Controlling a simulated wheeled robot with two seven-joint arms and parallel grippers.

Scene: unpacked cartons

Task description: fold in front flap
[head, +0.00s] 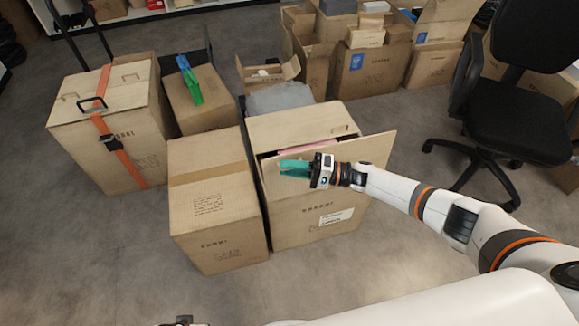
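The open carton (310,225) stands in the middle of the view, with a white label on its front wall. Its front flap (372,150) is up and leans outward toward me, its right end sticking out past the carton's side. The back flap (300,125) lies folded inward over the top. A strip of pink contents shows in the gap between the two flaps. My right gripper (292,168) has teal fingers, which look shut together and empty. It is at the near side of the front flap and overlaps it; I cannot tell whether it touches.
A closed taped carton (215,205) stands close against the left side. Behind are a strapped carton (110,125) and a carton with a green tool (188,78) on it. An office chair (510,110) stands at the right. The floor in front is clear.

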